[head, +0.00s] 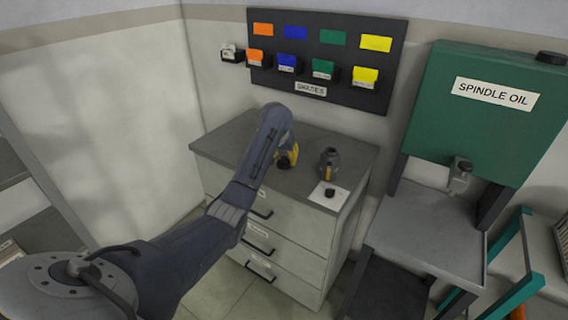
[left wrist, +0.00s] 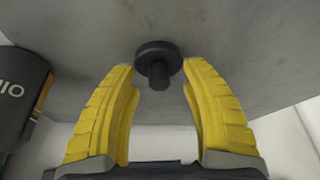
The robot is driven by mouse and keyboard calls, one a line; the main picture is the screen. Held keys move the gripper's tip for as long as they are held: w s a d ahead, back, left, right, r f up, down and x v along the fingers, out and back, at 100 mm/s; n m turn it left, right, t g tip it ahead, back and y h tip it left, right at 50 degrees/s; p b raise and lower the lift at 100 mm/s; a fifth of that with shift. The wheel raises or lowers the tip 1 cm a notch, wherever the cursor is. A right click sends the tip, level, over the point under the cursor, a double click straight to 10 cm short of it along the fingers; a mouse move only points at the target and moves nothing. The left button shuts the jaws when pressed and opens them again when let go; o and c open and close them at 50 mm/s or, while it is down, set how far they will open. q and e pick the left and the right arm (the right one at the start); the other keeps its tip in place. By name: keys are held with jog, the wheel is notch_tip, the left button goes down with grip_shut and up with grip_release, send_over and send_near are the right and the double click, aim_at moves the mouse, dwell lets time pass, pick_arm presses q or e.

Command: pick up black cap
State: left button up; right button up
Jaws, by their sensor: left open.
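The black cap (left wrist: 158,58), a dark disc with a short stem, is on the grey cabinet top. In the left wrist view it lies between and just beyond the tips of my left gripper's (left wrist: 160,75) yellow fingers, which are apart with nothing held. In the head view my left gripper (head: 288,156) is low over the cabinet top, and a dark piece that looks like the cap (head: 283,163) shows beside its fingers. My right gripper is in neither view.
A dark bottle (head: 330,164) with a yellow stripe stands right of my gripper; it also shows in the left wrist view (left wrist: 22,92). A white card (head: 322,198) with a small black piece (head: 330,192) lies at the cabinet's (head: 228,146) front right.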

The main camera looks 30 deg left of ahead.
pick_arm(q)
jog(key=shift+f, duration=0.1)
jog(key=shift+c, duration=0.4)
grip_shut()
